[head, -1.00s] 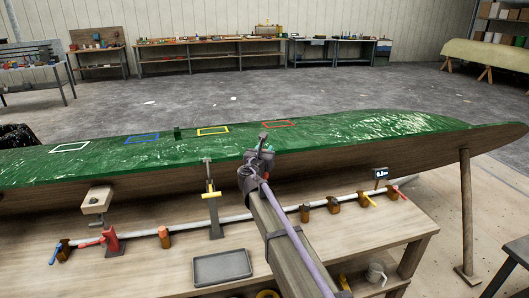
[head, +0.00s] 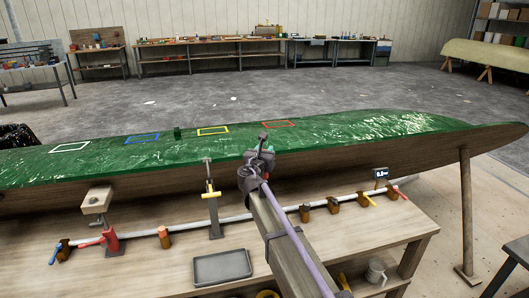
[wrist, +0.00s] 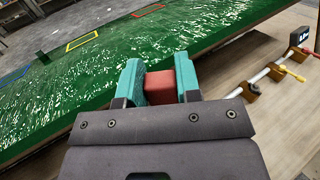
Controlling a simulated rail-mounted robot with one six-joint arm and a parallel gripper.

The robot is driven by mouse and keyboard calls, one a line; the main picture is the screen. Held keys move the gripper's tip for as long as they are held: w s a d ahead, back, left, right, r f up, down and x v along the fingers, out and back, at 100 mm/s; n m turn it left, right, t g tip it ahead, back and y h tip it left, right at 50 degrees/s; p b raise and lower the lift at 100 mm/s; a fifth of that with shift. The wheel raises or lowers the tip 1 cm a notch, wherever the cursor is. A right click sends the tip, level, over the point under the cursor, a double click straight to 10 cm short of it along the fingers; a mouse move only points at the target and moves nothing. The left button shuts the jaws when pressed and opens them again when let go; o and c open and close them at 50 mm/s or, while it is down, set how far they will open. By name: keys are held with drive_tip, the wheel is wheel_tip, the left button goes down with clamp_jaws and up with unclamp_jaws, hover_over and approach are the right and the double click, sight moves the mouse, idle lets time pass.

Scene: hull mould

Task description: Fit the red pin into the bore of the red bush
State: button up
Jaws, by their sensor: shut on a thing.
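My gripper (head: 262,145) is in front of the green hull, near its upper edge, in the head view. In the wrist view its two teal fingers (wrist: 161,78) are shut on a red block-shaped piece, which I take to be the red pin (wrist: 160,88). Only a short part of it shows between the fingers; the rest is hidden. I cannot pick out the red bush or its bore for certain. A red stand (head: 111,241) with a red rod beside it is at the left of the bench.
The green hull (head: 350,128) lies behind my gripper, with a red outline (head: 278,124) on top. A white rail (head: 270,215) with brown holders crosses the bench. A yellow clamp stand (head: 211,195), a small display (head: 381,173) and a grey tray (head: 222,267) are near.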

drive_tip(key=shift+f+b, duration=2)
drive_tip(key=shift+f, duration=0.05)
drive_tip(key=o, duration=1)
drive_tip(key=s, duration=0.3)
drive_tip(key=s+a, duration=0.1)
drive_tip(key=s, duration=0.3)
drive_tip(key=s+a, duration=0.1)
drive_tip(key=s, duration=0.2)
drive_tip(key=shift+s, duration=0.35)
